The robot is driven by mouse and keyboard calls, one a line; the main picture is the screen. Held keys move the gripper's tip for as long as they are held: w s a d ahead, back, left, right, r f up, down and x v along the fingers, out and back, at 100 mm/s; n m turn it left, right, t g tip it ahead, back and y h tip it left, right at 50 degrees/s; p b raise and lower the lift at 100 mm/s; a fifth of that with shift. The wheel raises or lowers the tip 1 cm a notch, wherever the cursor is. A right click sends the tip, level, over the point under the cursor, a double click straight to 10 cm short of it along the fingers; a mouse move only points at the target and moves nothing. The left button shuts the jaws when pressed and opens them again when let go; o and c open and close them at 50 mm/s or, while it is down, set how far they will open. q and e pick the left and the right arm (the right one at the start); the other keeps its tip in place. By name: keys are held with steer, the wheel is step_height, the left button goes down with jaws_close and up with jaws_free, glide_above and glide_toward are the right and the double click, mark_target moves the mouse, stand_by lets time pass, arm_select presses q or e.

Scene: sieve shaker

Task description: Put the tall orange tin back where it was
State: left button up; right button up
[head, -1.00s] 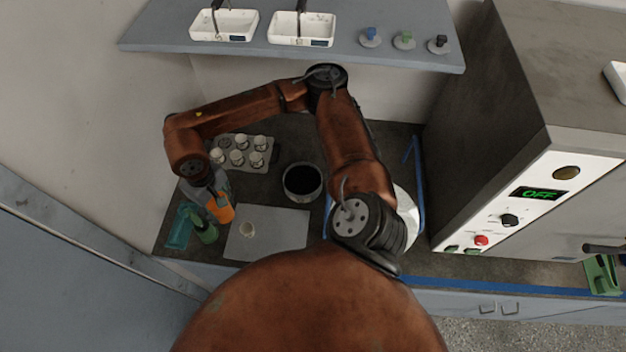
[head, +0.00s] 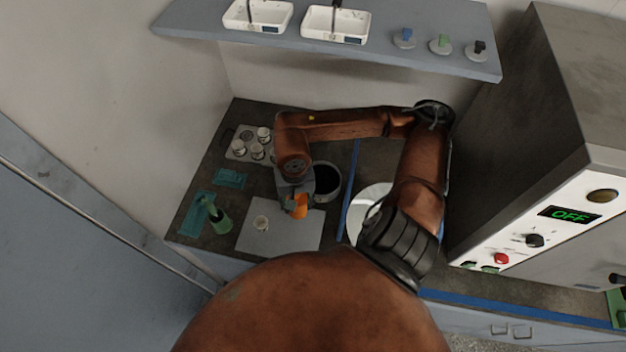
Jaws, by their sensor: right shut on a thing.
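The orange tin (head: 301,208) is in my right gripper (head: 297,196), above the right part of the grey plate (head: 257,240), close to the dark round pot (head: 327,182). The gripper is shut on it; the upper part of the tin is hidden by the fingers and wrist. I cannot tell its height above the plate. My left gripper is not in view.
Two teal trays or mats (head: 229,178) lie left of the plate, with a green bottle (head: 219,222) by the nearer one. A rack of white cups (head: 257,150) stands behind. The shaker cabinet (head: 560,190) rises at right.

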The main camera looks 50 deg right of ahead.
steer(key=shift+d+f, duration=0.1)
steer(key=shift+d, duration=0.05)
steer(key=shift+w+d+f, duration=0.1)
steer(key=shift+w+d, duration=0.05)
steer(key=shift+w, duration=0.05)
steer(key=w+d+f, duration=0.1)
steer(key=w+f, duration=0.1)
steer(key=w, duration=0.1)
steer(key=w+d+f+p, duration=0.1)
steer(key=w+d+f, duration=0.1)
steer(key=w+f, duration=0.1)
steer(key=w+d+f, duration=0.1)
steer(key=w+f, duration=0.2)
steer(key=w, duration=0.2)
steer(key=shift+w+d+f, duration=0.35)
steer(key=shift+w+f, duration=0.15)
steer(key=shift+f, duration=0.15)
steer(key=f+p, duration=0.1)
steer(key=f, duration=0.2)
steer(key=shift+w+f, duration=0.2)
